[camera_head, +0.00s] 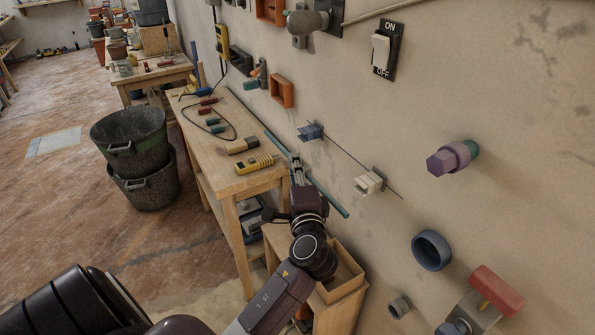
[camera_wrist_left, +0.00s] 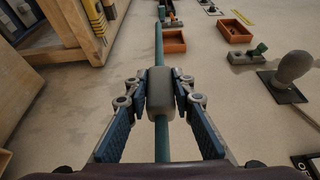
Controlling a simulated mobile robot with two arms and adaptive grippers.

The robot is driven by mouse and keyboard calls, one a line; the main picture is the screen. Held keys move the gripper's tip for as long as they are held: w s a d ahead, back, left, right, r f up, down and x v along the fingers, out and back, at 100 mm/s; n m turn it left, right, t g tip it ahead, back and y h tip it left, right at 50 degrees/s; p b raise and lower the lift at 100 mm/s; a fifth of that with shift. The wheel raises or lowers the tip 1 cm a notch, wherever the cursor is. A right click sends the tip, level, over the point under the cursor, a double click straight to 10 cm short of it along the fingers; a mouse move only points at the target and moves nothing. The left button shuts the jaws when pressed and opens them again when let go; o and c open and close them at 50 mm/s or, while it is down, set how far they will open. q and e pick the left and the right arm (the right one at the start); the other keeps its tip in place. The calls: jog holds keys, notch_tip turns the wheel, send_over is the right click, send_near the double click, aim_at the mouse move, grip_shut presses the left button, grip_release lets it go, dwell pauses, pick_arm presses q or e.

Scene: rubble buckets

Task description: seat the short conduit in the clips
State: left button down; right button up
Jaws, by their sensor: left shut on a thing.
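The short conduit is a thin teal rod (camera_head: 330,200), lying slantwise in front of the wall beside the workbench. My left gripper (camera_head: 297,168) is shut on it near its middle. In the left wrist view the conduit (camera_wrist_left: 162,140) runs lengthwise between the fingers, which close on a grey block-like part (camera_wrist_left: 161,92) around it. A blue clip (camera_head: 311,131) and a whitish clip (camera_head: 368,183) sit on the wall, to the right of the conduit, with a thin dark line running through both. The conduit is apart from both clips. My right gripper is not in view.
The wooden workbench (camera_head: 215,150) holds a yellow tool (camera_head: 255,163) and other hand tools. Stacked dark buckets (camera_head: 135,150) stand left. An open wooden box (camera_head: 345,275) is below my gripper. A purple fitting (camera_head: 450,157) and a switch (camera_head: 385,50) project from the wall.

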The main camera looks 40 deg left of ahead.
pick_arm(q)
jog(key=shift+d+f, duration=0.15)
jog(key=shift+w, duration=0.1)
jog(key=w, duration=0.1)
jog(key=w+d, duration=0.1)
jog(key=w, duration=0.1)
jog(key=w+d+b, duration=0.1)
jog(key=w, duration=0.1)
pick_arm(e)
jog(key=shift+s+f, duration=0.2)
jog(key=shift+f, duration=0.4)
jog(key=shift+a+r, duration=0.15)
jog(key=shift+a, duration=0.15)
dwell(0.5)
pick_arm(q)
jog(key=shift+w, duration=0.2)
